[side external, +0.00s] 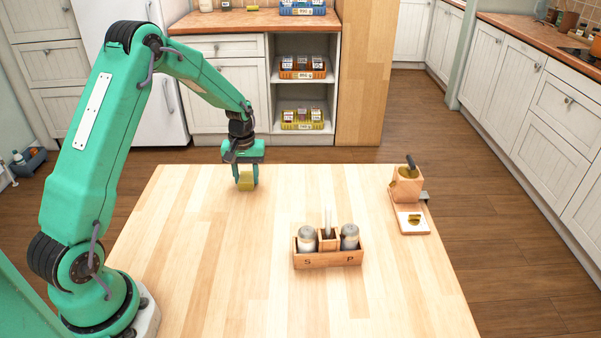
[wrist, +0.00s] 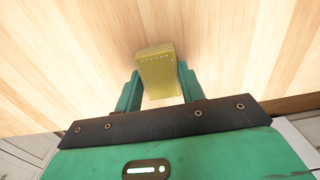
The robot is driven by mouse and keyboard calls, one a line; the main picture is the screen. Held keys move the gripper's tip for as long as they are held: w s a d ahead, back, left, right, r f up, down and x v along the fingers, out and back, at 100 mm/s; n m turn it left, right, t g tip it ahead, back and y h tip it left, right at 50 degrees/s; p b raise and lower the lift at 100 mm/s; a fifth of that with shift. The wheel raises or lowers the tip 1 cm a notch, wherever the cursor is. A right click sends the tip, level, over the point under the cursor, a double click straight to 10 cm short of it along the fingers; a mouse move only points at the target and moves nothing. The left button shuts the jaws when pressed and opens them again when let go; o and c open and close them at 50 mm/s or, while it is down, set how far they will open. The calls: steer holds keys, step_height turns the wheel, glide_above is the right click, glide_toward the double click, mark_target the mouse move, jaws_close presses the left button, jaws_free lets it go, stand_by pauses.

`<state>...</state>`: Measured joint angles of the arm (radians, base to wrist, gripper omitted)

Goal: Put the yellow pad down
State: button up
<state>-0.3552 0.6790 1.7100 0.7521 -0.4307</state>
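The yellow pad (side external: 246,184) is a small block near the far left of the wooden table (side external: 300,315). My gripper (side external: 246,177) points down over the table with a finger on each side of the pad. In the wrist view, the pad (wrist: 157,75) sits between the two green fingertips of my gripper (wrist: 160,88), which look closed against its sides. The pad's underside is hidden, and I cannot tell whether it touches the table or hangs just above it.
A wooden caddy (side external: 328,260) with salt and pepper shakers stands at the table's middle right. A wooden cup (side external: 405,187) and a small board (side external: 411,220) are by the right edge. The table between the pad and the caddy is clear.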

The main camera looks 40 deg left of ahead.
mark_target(246, 177)
steer(key=o, duration=0.4)
steer(key=shift+o, duration=0.2)
steer(key=shift+r, duration=0.15)
step_height(246, 177, up, 12)
stand_by(0.4)
stand_by(0.5)
